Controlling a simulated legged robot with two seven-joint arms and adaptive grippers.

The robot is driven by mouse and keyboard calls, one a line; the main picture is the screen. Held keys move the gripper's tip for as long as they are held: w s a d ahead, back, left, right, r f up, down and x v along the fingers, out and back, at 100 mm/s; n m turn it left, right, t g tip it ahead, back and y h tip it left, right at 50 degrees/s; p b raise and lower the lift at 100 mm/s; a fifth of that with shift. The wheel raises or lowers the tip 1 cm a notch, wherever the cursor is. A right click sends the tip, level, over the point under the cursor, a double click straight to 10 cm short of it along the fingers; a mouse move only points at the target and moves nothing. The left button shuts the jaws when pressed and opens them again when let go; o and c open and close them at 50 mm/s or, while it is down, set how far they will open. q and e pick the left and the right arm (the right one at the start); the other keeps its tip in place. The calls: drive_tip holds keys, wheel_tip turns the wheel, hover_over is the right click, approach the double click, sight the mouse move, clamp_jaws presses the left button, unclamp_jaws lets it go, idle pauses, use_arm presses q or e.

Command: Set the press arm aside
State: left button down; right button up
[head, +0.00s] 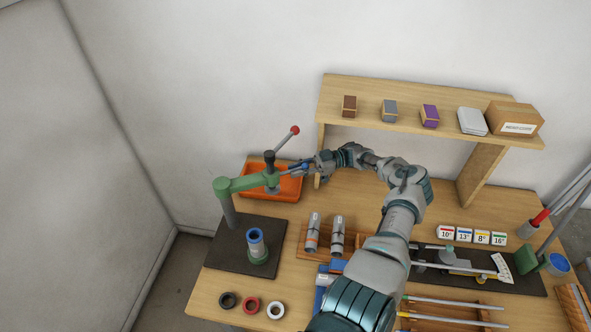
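The press has a green press arm (247,184) on an upright post at the back left of a dark base plate (222,252). The arm extends right, and its head with a dark knob lies in front of the orange tray (292,187). A lever with a red ball (295,129) rises from the head. A blue-rimmed cylinder (257,243) stands on a green seat on the plate, with the arm swung clear behind it. My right gripper (300,168) is beside the head, over the tray; its fingers are small, and I cannot tell their opening or contact. My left gripper is out of view.
A wooden shelf (430,95) with small boxes stands behind my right arm. Two grey cylinders (338,233) stand right of the plate. Black, red and white rings (275,310) lie in front. Rods and a rail fixture (455,262) fill the right side.

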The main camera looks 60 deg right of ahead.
drive_tip(key=shift+o, duration=0.4)
drive_tip(key=shift+s+d, duration=0.1)
drive_tip(key=shift+d, duration=0.45)
drive_tip(key=v, duration=0.7)
drive_tip(key=shift+f, duration=0.2)
